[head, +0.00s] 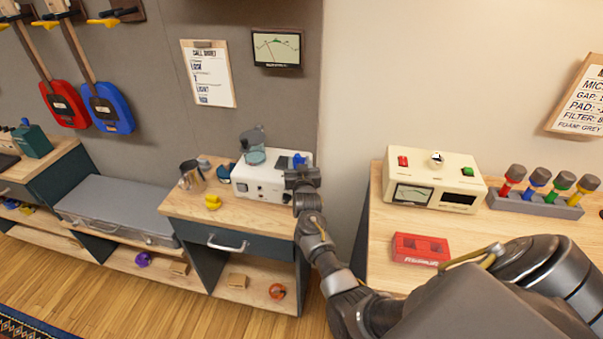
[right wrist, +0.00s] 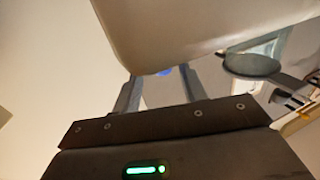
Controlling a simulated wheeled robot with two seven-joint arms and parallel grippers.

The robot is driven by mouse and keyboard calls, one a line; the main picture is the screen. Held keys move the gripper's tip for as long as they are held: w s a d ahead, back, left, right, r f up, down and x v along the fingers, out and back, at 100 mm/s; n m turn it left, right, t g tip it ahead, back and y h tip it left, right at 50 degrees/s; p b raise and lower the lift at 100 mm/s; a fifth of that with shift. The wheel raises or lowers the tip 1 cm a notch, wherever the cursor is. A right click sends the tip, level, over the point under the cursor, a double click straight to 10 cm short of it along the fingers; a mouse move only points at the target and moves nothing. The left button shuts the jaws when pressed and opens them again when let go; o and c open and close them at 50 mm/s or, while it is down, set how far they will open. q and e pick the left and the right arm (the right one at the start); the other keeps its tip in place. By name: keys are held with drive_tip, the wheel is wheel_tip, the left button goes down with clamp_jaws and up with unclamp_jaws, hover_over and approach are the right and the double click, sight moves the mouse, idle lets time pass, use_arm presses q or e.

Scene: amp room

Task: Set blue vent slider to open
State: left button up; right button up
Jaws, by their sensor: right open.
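The blue vent slider (head: 299,158) shows as a small blue piece on top of the white machine (head: 258,186), at its right end. My right gripper (head: 301,174) is at that end of the machine, just in front of the blue piece in the head view. In the right wrist view the gripper (right wrist: 160,88) is open. A bit of blue (right wrist: 165,71) shows between its fingers, mostly hidden by a large pale rounded surface. I cannot tell whether a finger touches the slider. The slider's position is not readable. My left gripper is not in view.
The machine stands on a wooden cabinet with a metal jug (head: 192,177) and a yellow object (head: 212,201) to its left. On the right, a table holds a cream meter box (head: 434,181), a red block (head: 420,249) and a rack of coloured-banded tools (head: 536,201).

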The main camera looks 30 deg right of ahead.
drive_tip(key=b+v, duration=0.1)
drive_tip(key=v, duration=0.8)
drive_tip(key=shift+s+b, duration=0.35)
drive_tip(key=shift+a, duration=0.1)
